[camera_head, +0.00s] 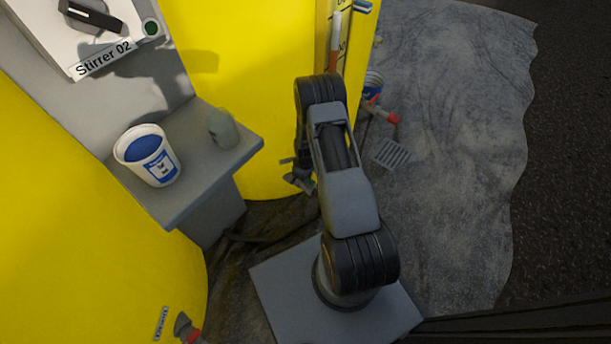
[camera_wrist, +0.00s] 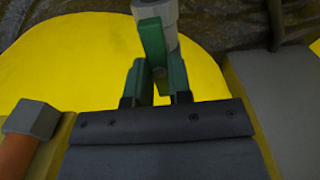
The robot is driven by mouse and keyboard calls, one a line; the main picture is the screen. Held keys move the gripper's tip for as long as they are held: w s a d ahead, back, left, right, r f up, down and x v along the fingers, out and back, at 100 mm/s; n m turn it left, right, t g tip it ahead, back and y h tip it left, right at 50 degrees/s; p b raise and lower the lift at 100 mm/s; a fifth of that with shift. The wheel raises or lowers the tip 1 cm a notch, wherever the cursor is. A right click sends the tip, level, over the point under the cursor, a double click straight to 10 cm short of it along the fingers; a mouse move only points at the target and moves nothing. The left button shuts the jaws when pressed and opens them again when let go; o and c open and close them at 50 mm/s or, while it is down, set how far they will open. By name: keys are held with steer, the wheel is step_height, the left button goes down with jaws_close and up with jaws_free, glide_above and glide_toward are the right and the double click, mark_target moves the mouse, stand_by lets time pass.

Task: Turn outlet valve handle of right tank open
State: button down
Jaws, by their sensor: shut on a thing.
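The right tank (camera_head: 250,90) is the yellow cylinder behind my arm in the head view; its yellow wall also fills much of the wrist view (camera_wrist: 60,65). A green valve handle (camera_wrist: 152,42) sits on a grey valve body (camera_wrist: 158,10) at the top middle of the wrist view. My gripper (camera_wrist: 159,82) is shut on the lower end of this handle, with a green-looking finger on each side. In the head view my gripper (camera_head: 303,182) is low against the right tank, partly hidden by my arm, and the handle there is too small to read clearly.
A grey shelf (camera_head: 235,160) holds a white bucket with blue contents (camera_head: 158,170) and a grey-green container (camera_head: 222,128). A red-ended valve (camera_head: 390,118) and a drain grate (camera_head: 390,154) are right of my arm. Another yellow tank (camera_head: 90,240) stands left.

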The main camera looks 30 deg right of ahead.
steer(key=c, duration=1)
jaws_free()
steer(key=shift+c, duration=0.2)
step_height(320, 180, up, 14)
steer(key=p, duration=0.5)
steer(key=s+a+r+m+t+p, duration=0.15)
steer(key=r+p, duration=0.35)
steer(key=r, duration=0.6)
steer(key=a+r+p, duration=0.2)
steer(key=r+p, duration=0.2)
steer(key=r, duration=0.8)
steer(key=s+a+r+m+p, duration=0.15)
steer(key=r+p, duration=0.35)
steer(key=r, duration=0.6)
steer(key=s+a+r+p, duration=0.2)
steer(key=s+r+p, duration=0.2)
steer(key=r, duration=0.5)
steer(key=s+a+r+m+t+p, duration=0.1)
steer(key=s+a+r+p, duration=0.1)
steer(key=s+r+p, duration=0.3)
steer(key=s+a+r+t+p, duration=0.1)
steer(key=s+r+p, duration=0.3)
steer(key=r, duration=0.8)
steer(key=shift+s+a+r+m+p, duration=0.3)
steer(key=shift+s+a+m+p, duration=0.1)
steer(key=shift+a+p, duration=0.25)
